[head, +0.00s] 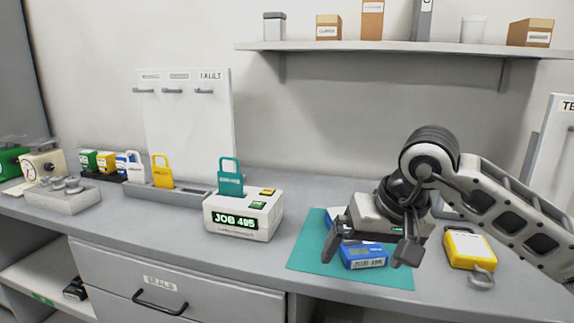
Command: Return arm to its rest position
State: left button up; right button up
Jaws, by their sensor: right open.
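My right gripper (372,249) is open, pointing down over the teal mat (310,255). A blue padlock-like block (363,258) with a grey label lies on the mat, below and between the fingers. The fingers hide part of it, and I cannot tell whether they touch it. My right arm comes in from the right edge. My left gripper is not in view.
A white box (243,222) reading JOB 495 holds an upright teal padlock (230,184). A yellow padlock (465,247) lies right of the mat. A yellow padlock (162,172) stands in a grey tray (195,196). A shelf (400,48) hangs above.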

jog(key=s+a+r+m+g+y, duration=0.1)
jog(key=s+a+m+g+y, duration=0.1)
jog(key=s+a+m+y, duration=0.55)
jog(key=s+a+m+g+y, duration=0.1)
jog(key=s+a+m+y, duration=0.3)
jog(key=a+m+y, duration=0.6)
jog(key=w+d+f+n+t+h, duration=0.2)
jog(key=d+f+n+t+h, duration=0.55)
jog(key=n, duration=0.95)
jog(key=w+d+f+n+t+h, duration=0.3)
jog(key=d+f+n+t, duration=0.25)
jog(key=n+t, duration=0.8)
jog(key=s+d+f+m+g+h, duration=0.3)
jog(key=s+f+m+g, duration=0.2)
jog(key=f, duration=0.3)
jog(key=s+d+f+m+g+h, duration=0.3)
jog(key=s+f+m+g, duration=0.2)
jog(key=f, duration=0.4)
jog(key=shift+s+f+m+g, duration=0.2)
jog(key=shift+s+m+g, duration=0.2)
jog(key=shift+s+m, duration=0.6)
